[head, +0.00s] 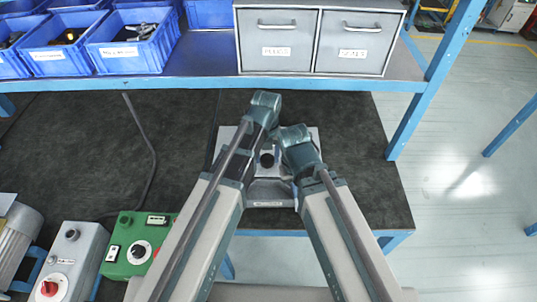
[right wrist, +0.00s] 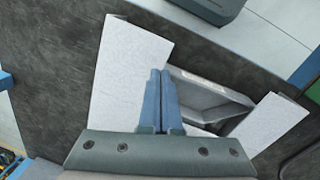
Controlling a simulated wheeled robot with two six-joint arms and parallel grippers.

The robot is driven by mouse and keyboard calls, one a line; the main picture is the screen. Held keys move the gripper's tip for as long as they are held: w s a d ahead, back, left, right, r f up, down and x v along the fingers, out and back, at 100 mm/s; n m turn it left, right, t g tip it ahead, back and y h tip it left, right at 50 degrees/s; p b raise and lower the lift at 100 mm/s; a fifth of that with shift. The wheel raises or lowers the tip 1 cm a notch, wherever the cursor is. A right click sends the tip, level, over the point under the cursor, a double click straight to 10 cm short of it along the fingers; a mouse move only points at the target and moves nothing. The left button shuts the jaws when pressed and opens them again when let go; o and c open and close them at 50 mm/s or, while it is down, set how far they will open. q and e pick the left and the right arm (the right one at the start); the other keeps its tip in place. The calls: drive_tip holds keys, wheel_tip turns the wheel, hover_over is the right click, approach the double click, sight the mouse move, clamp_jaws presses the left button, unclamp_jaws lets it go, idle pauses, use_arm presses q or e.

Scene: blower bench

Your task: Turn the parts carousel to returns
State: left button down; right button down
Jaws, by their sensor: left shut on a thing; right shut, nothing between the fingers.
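The parts carousel (head: 268,190) is a light grey piece near the bench's front edge, with a small white label on its near side. In the right wrist view its pale panels (right wrist: 128,65) flank a grey open compartment (right wrist: 205,97). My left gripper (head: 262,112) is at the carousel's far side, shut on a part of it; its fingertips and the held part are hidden. My right gripper (head: 299,148) is over the carousel's right part. Its blue fingers (right wrist: 162,98) are shut and empty beside the compartment. My arms hide much of the carousel, and I cannot read its label.
Blue bins (head: 133,50) and a grey cabinet with two labelled drawers (head: 318,40) stand on the raised shelf behind. A green control box (head: 137,243), a grey switch box (head: 72,257) and a motor (head: 17,235) stand at left. The dark bench (head: 352,165) is clear right of the carousel.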

use_arm(q)
drive_tip(key=shift+m, duration=0.4)
use_arm(e)
drive_tip(key=shift+w, duration=0.1)
use_arm(q)
drive_tip(key=shift+c, duration=1)
unclamp_jaws()
